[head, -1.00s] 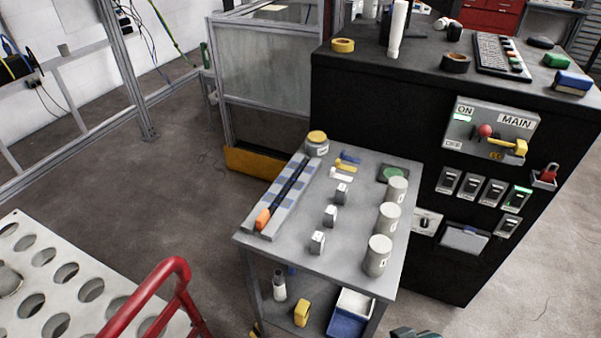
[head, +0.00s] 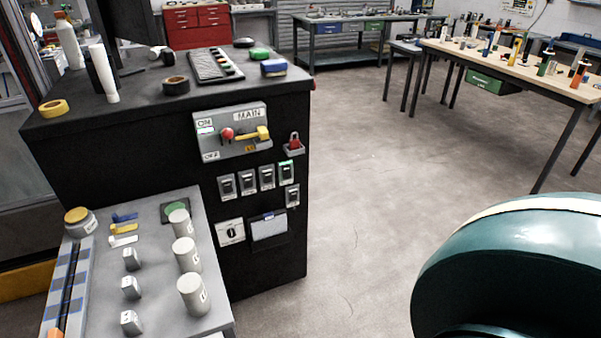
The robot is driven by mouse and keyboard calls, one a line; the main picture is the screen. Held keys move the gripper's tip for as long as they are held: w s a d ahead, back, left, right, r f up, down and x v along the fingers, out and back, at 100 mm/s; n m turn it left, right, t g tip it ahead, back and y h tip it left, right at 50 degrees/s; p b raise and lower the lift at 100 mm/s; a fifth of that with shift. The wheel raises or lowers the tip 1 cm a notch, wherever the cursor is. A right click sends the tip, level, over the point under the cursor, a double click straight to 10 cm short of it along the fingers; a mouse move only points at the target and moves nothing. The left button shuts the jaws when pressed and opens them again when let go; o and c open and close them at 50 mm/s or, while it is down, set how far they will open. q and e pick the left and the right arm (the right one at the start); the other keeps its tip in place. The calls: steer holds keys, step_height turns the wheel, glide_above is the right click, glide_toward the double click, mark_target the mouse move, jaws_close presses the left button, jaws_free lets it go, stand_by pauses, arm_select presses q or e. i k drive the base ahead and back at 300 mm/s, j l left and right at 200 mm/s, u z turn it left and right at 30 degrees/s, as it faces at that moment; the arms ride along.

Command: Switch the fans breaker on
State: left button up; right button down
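The black cabinet (head: 150,150) carries a row of small breakers on its front. They are a left breaker (head: 226,187), a second (head: 247,182), a third (head: 267,177), a fourth (head: 286,174) and a lower one (head: 292,196). A green light shows at the top of the fourth; I see none lit on the others. Their labels are too small to read, so I cannot tell which is for the fans. Above them is the MAIN switch panel (head: 230,131), with a green light by ON. Neither gripper is in view.
A grey bench (head: 160,265) with cylinders and small blocks stands before the cabinet's left part. Floor (head: 370,200) right of the cabinet is clear. My dark green arm part fills the lower right.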

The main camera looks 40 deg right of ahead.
mark_target(268, 174)
steer(key=z, duration=1)
